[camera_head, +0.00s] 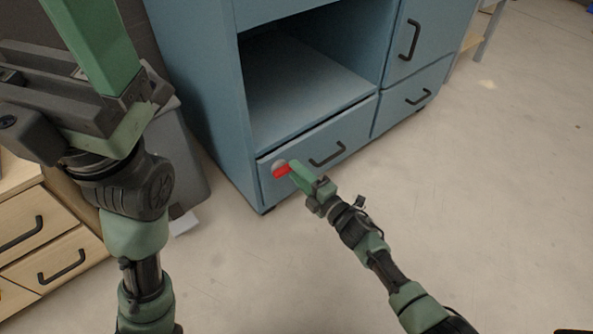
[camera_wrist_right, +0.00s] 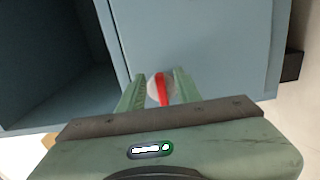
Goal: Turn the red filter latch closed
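The red filter latch (camera_head: 281,171) is a short red bar on a round grey base (camera_head: 277,163), on the front of the blue cabinet's lower left drawer. In the right wrist view the red latch (camera_wrist_right: 162,90) stands nearly upright in the picture, across the round base. My right gripper (camera_head: 285,171) is at the latch. In the right wrist view its two green fingers are apart, one on each side of the red bar, with gaps visible; contact cannot be told. My left gripper (camera_head: 100,45) is large and close to the camera, away from the latch; its fingertips are cut off.
The blue cabinet (camera_head: 195,85) has an open compartment above the drawer and dark handles (camera_head: 327,154) on its fronts. A wooden drawer unit (camera_head: 45,250) stands at the left, beside a grey bin (camera_head: 190,160). The floor (camera_head: 500,200) at the right is clear.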

